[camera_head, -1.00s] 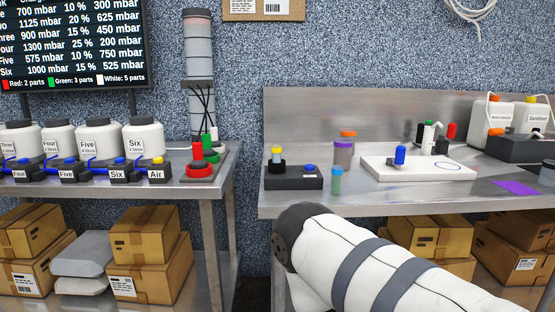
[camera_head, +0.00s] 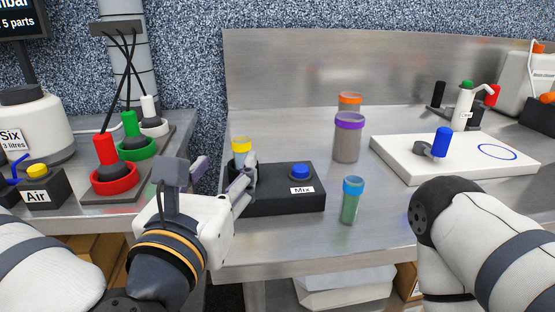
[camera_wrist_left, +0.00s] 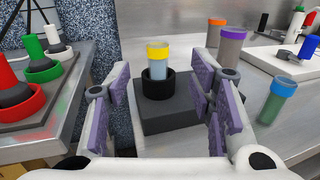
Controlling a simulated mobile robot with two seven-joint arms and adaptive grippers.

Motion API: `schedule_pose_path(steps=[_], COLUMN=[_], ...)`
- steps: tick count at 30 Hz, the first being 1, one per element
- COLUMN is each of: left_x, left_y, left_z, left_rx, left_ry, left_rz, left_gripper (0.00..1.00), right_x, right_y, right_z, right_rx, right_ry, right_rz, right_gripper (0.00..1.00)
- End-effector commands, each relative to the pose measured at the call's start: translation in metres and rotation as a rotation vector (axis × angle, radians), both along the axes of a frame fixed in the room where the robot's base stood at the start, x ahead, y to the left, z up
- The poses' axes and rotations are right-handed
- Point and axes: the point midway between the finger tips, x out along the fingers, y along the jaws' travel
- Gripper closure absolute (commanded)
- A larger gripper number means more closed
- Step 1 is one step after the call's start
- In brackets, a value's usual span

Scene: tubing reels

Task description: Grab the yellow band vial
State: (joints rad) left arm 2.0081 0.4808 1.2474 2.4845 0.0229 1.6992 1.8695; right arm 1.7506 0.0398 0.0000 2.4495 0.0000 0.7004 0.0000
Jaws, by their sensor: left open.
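The yellow band vial (camera_head: 241,148) stands upright in a dark round holder on the black Mix block (camera_head: 290,200), at the left end of the right-hand bench. In the left wrist view the vial (camera_wrist_left: 157,62) has a yellow rim and a pale blue-grey body, with its lower part hidden in the holder (camera_wrist_left: 158,85). My left gripper (camera_head: 226,172) is at the holder's near side. In the left wrist view the open, purple-padded fingers (camera_wrist_left: 163,104) stand on either side of the vial, apart from it. My right gripper is not in view; part of my right arm shows at lower right.
A teal-capped vial (camera_head: 352,200), a purple-banded vial (camera_head: 348,138) and an orange-capped vial (camera_head: 349,101) stand right of the block. A white plate (camera_head: 460,160) with a blue piece lies further right. Red, green and white plugs stand on the left bench (camera_head: 180,130).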

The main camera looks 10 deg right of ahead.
Motion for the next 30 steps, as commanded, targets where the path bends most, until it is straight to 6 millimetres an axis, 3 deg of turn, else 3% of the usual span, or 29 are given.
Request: schedule_pose_path(steps=[6,18,26,27,30], left_x=[0.044,0.107,0.116,0.116,0.116], left_y=[-0.01,-0.025,-0.028,-0.028,-0.027], left_z=[0.0,-0.004,-0.003,-0.003,-0.003], left_rx=[-0.011,-0.007,-0.007,-0.007,-0.007], left_ry=[0.0,-0.001,-0.001,-0.001,-0.001], left_rz=[0.007,0.003,0.001,0.001,0.001], left_gripper=[0.51,0.51,0.51,0.53,0.76], right_x=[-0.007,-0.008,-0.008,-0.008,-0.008], right_y=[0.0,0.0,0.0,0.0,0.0], right_z=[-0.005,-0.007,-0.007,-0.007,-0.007], right_rx=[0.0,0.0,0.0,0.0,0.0], right_ry=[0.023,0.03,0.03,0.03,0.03], right_rz=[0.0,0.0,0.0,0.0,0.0], right_gripper=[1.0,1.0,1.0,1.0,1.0])
